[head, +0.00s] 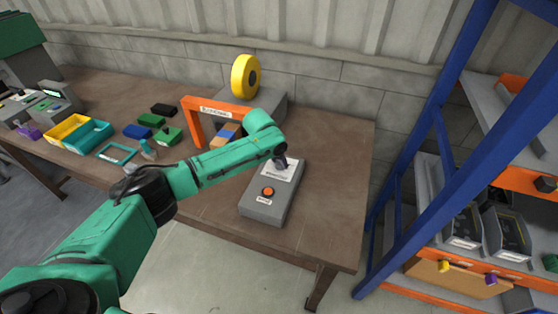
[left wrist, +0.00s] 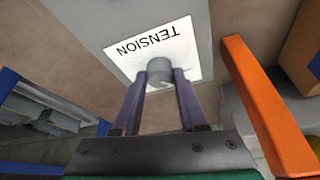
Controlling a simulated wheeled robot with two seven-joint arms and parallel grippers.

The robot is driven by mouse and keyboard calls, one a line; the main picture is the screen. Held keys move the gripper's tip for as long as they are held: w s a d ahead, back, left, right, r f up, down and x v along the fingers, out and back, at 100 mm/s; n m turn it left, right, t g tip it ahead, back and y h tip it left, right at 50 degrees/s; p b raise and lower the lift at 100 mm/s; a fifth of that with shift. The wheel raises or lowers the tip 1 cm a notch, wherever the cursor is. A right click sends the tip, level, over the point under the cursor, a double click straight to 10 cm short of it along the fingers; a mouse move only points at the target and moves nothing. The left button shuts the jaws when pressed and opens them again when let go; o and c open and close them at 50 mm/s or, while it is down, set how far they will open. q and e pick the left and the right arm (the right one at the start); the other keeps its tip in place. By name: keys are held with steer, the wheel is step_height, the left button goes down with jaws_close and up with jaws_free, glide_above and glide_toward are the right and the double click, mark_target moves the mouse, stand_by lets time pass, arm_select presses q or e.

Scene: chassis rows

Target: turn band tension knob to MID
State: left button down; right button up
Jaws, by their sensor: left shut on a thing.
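The band tension knob (left wrist: 159,66) is a small grey cylinder on a white plate marked TENSION (left wrist: 165,45). In the left wrist view it sits between the two fingertips of my left gripper (left wrist: 160,75), which is shut on it. In the head view my left gripper (head: 281,161) reaches down onto the upper part of the grey control box (head: 257,209), and the knob is hidden there. I cannot read the knob's pointer or any MID mark. My right gripper is not in view.
The box has an orange-red button (head: 268,191) at its near end. Behind stands an orange arch (head: 192,122) and a yellow reel (head: 245,75). Several small bins and parts lie on the table's left. A blue rack (head: 430,150) stands right. The table's right end is clear.

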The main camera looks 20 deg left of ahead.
arm_select(q)
steer(key=shift+m+h, duration=0.3)
steer(key=shift+m, duration=0.6)
steer(key=m, duration=0.1)
steer(key=m+b, duration=0.1)
steer(key=shift+w+a+f+m+g+h, duration=0.1)
steer(key=shift+w+m+g+h, duration=0.05)
steer(key=shift+m+g+h, duration=0.2)
steer(key=m+g+h+b, duration=0.1)
steer(key=m+b, duration=0.2)
steer(key=shift+m, duration=0.25)
steer(key=shift+a+m+g+b, duration=0.1)
steer(key=shift+m+g+b, duration=0.25)
steer(key=shift+m+b, duration=0.35)
steer(key=shift+c, duration=2.3)
jaws_free()
